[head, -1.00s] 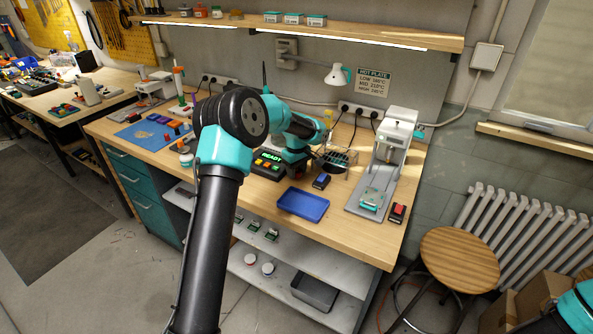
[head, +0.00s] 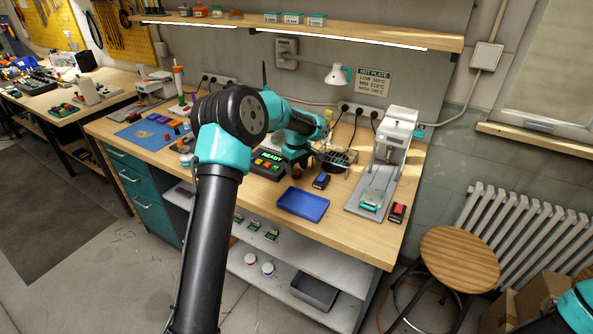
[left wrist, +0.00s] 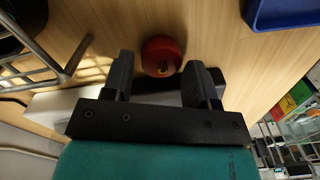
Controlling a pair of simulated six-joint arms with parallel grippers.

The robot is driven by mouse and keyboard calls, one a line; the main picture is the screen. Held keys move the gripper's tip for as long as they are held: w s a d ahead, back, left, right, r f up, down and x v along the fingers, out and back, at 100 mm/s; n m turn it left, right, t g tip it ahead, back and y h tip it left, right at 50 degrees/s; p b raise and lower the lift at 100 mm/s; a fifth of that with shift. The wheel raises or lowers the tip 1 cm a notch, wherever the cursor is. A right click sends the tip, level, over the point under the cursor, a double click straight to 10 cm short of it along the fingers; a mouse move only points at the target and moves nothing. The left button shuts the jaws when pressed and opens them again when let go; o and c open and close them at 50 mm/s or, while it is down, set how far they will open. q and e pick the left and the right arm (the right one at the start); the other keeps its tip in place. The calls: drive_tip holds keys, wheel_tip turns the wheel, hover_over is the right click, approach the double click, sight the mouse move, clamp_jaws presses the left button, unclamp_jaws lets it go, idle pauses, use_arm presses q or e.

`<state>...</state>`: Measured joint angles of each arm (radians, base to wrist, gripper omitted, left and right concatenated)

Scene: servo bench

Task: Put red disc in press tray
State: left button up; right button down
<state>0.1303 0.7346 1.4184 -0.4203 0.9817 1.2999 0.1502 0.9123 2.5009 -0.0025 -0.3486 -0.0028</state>
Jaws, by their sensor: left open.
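A red disc (left wrist: 161,57) with a small knob-like centre lies on the wooden bench top in the left wrist view. My left gripper (left wrist: 160,68) is open, with one finger on each side of the disc and gaps visible; it is not closed on it. My right gripper is not in view.
A blue tray (head: 303,204) sits at the bench front, also at the top right of the left wrist view (left wrist: 285,12). A wire basket (head: 336,160) stands behind. A blue-topped block (head: 321,181) and a red-topped block (head: 398,212) flank the press. The READY box (head: 268,163) is left.

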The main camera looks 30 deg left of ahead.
use_arm(q)
wheel_tip(320, 180, up, 11)
drive_tip(key=shift+f, duration=0.15)
idle(0.5)
drive_tip(key=o, duration=0.4)
drive_tip(key=shift+c, duration=0.2)
wheel_tip(320, 180, up, 6)
drive_tip(key=n+t, duration=0.1)
drive_tip(key=n, duration=0.3)
hover_over(296, 169)
drive_tip(key=s, duration=0.2)
drive_tip(key=shift+s+f, duration=0.1)
